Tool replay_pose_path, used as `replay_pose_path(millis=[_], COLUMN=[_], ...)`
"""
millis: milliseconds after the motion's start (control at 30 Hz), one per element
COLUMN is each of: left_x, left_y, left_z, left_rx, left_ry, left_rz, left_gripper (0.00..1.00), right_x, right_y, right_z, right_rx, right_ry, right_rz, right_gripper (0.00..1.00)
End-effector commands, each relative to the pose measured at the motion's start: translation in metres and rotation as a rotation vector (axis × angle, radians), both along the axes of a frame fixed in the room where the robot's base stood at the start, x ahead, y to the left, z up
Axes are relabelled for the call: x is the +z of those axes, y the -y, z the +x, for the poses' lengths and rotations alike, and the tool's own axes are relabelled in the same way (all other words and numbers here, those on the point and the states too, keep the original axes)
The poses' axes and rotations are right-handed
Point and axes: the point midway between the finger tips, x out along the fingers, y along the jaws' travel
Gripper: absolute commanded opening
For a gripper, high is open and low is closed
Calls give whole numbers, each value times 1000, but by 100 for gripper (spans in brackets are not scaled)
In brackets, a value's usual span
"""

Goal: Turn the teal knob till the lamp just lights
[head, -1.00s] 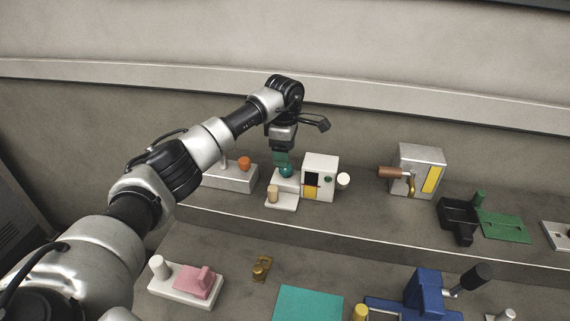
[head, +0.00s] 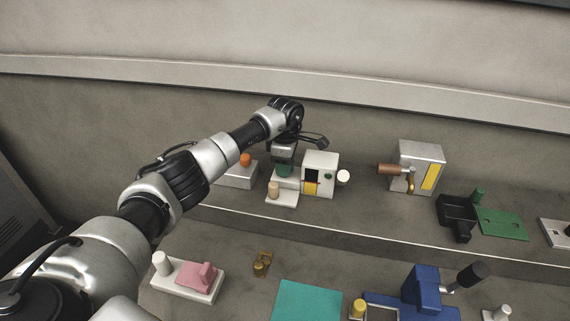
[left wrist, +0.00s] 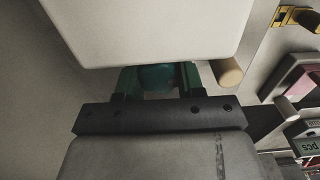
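The teal knob (left wrist: 157,77) shows in the left wrist view between the two green fingers of my left gripper (left wrist: 160,82), partly under the edge of a white body. In the head view my left gripper (head: 284,168) points down over the knob's white base (head: 282,200), and the knob is mostly hidden. The fingers stand apart around the knob; a narrow gap seems to show on the right side. A white box (head: 322,161) beside it has a dark window above a yellow patch (head: 310,188). I cannot make out a lit lamp. My right gripper is out of view.
A beige peg (head: 273,188) stands close in front of the knob, and the white box is close on its right. A grey box with a brown handle (head: 390,169) stands farther right. Other fixtures fill the lower shelf.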

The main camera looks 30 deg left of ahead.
Motion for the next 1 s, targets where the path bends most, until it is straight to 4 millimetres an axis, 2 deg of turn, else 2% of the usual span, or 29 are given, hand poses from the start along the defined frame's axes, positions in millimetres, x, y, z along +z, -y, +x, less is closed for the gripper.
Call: replay_pose_path(millis=[233, 633, 1000], left_x=[0, 1, 2], left_y=[0, 0, 0], left_z=[0, -1, -2], left_rx=[54, 428, 468], left_ry=[3, 2, 2], left_rz=[2, 1, 1], left_gripper=[15, 15, 15], right_x=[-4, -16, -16], right_y=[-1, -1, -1], right_z=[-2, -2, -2], right_rx=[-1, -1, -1], right_ry=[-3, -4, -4], right_rz=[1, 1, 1], right_gripper=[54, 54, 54])
